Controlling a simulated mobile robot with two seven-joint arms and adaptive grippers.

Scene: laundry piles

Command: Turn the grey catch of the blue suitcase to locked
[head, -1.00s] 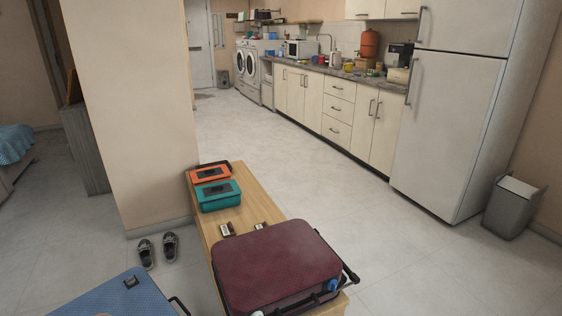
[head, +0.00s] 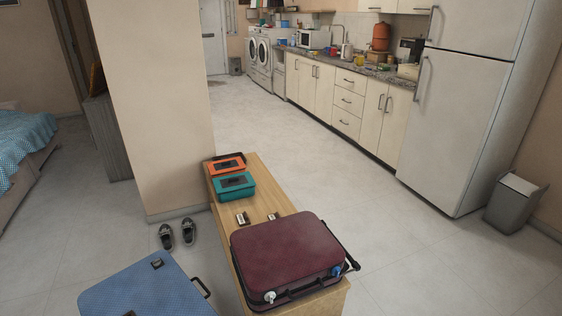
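The blue suitcase (head: 140,291) lies flat at the bottom left, cut off by the frame's lower edge. A small dark fitting (head: 157,264) sits on its top, and a black handle (head: 202,287) sticks out at its right side. I cannot make out a grey catch on it or how any catch is turned. Neither of my grippers is in view.
A maroon suitcase (head: 287,247) lies on a wooden bench (head: 334,299) to the right. Teal (head: 235,188) and orange (head: 227,168) cases stand farther back on it. Shoes (head: 177,236) lie on the floor by the pillar (head: 155,110). Floor is open toward the fridge (head: 462,130).

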